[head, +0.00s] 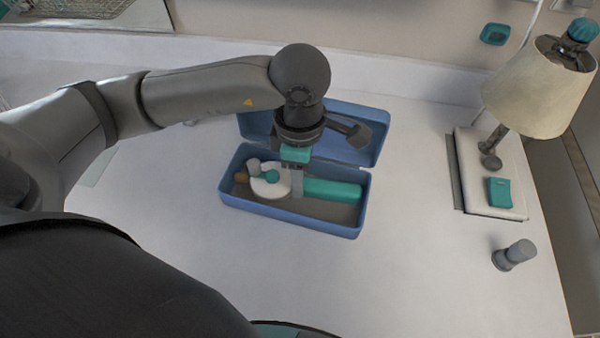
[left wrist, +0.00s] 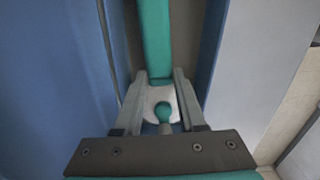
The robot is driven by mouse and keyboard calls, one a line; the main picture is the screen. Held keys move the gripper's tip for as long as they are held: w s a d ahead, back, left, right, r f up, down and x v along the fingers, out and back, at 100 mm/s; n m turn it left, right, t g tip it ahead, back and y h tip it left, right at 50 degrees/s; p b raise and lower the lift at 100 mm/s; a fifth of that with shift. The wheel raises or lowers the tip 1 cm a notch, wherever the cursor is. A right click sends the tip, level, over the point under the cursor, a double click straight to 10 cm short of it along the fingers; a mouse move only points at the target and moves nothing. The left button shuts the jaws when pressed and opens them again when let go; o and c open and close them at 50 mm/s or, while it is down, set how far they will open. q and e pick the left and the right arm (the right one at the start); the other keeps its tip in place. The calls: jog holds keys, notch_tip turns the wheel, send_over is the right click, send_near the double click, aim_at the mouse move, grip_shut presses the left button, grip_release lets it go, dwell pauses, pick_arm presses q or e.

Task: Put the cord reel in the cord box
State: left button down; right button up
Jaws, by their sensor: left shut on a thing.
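The cord reel has a white round body (head: 270,184) with a teal knob and a long teal bar (head: 335,189) at its right that looks like its handle. It lies inside the open blue cord box (head: 290,217), within its walls. Whether it rests on the floor of the box I cannot tell. My left gripper (head: 297,189) reaches down into the box and is shut on the reel, where the bar meets the white body. In the left wrist view the teal bar (left wrist: 156,45) runs from between the fingertips, and the white body (left wrist: 160,98) shows between the fingers. My right gripper is not in view.
The box's blue lid (head: 345,120) stands open behind it. A small orange-brown item (head: 241,177) is at the box's left end. To the right are a lamp (head: 535,85), a teal block (head: 499,192) and a grey cylinder (head: 514,255). The white table around the box is clear.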

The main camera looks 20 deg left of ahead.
pick_arm(q)
jog(key=shift+f+b, duration=0.3)
jog(key=shift+b, duration=0.05)
dwell(0.5)
jog(key=shift+f+b, duration=0.3)
dwell(0.4)
jog(key=shift+c, duration=2)
grip_release()
